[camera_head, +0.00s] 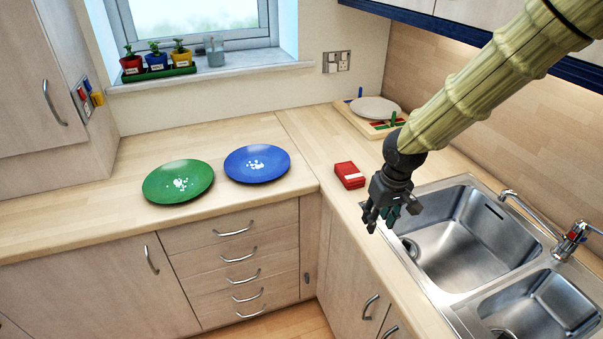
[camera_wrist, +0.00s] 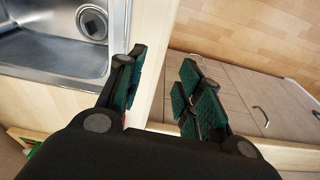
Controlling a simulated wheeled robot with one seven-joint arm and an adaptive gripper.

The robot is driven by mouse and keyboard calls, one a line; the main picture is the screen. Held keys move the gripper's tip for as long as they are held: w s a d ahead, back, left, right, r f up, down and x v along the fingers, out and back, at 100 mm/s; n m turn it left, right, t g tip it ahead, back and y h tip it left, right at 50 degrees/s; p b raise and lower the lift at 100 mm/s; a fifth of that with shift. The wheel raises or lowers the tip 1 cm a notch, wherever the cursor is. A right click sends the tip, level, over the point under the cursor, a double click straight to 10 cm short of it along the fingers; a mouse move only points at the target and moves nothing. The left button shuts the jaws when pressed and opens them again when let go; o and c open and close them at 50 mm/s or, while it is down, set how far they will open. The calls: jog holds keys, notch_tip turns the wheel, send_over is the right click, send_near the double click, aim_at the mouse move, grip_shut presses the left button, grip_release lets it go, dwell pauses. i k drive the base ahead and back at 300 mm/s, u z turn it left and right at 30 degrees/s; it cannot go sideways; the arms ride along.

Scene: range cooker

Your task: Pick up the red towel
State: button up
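The red towel (camera_head: 349,175) is a small folded block lying on the wooden counter, left of the sink, in the head view. My gripper (camera_head: 381,222) hangs above the counter's front edge beside the sink, in front of the towel and to its right, apart from it. In the wrist view my gripper (camera_wrist: 164,68) has its two green-padded fingers spread with nothing between them. The towel is mostly or wholly hidden there; only a sliver of red shows beside the left finger, and I cannot tell what it is.
The steel sink (camera_head: 456,238) lies right of my gripper, with a tap (camera_head: 569,239) behind it. A green plate (camera_head: 178,181) and a blue plate (camera_head: 257,163) lie on the left counter. A wooden board (camera_head: 364,122) with a pale round dish (camera_head: 376,108) stands behind the towel.

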aim_at(349, 175)
jog(key=u, duration=0.05)
jog(key=i, duration=1)
